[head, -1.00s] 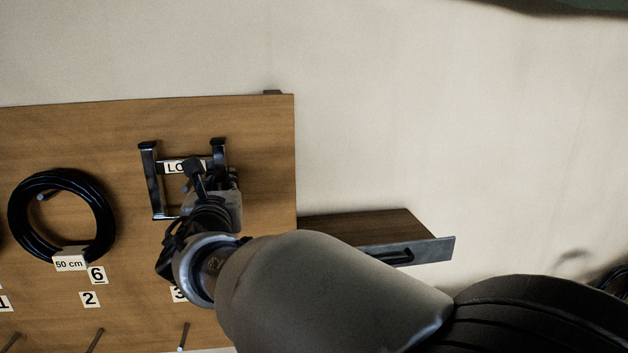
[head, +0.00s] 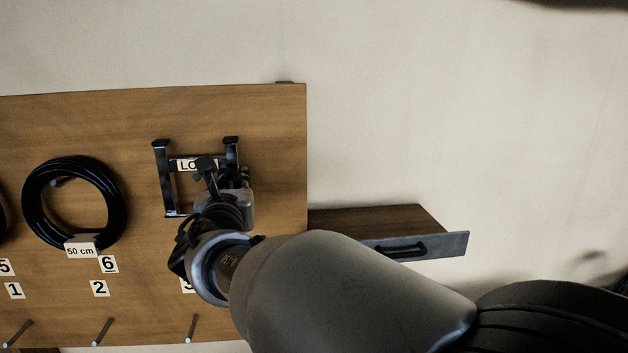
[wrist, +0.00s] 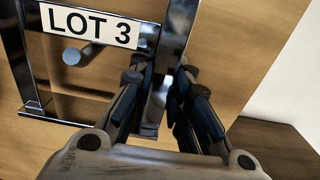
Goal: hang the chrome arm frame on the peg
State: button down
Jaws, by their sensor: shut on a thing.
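The chrome arm frame (head: 168,180) is upright in front of the wooden board, with a "LOT 3" label (wrist: 90,26) on its upper crossbar. It also shows in the wrist view (wrist: 172,35). My gripper (wrist: 163,92) is shut on the right-hand post of the frame; in the head view my wrist hides much of that side. A round grey peg (wrist: 82,55) shows in the wrist view inside the frame's opening, just below the label. I cannot tell whether the crossbar rests on the peg. In the head view this peg is hidden.
A black cable coil (head: 72,205) with a "50 cm" tag hangs left of the frame. Several lower pegs (head: 103,331) stick out near number labels. A wooden shelf or drawer (head: 385,226) with a dark handle juts out right of the board (head: 270,130). The pale wall above is clear.

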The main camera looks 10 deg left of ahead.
jog(key=shift+r, duration=0.15)
jog(key=c, duration=1.5)
grip_release()
jog(key=shift+o, duration=0.4)
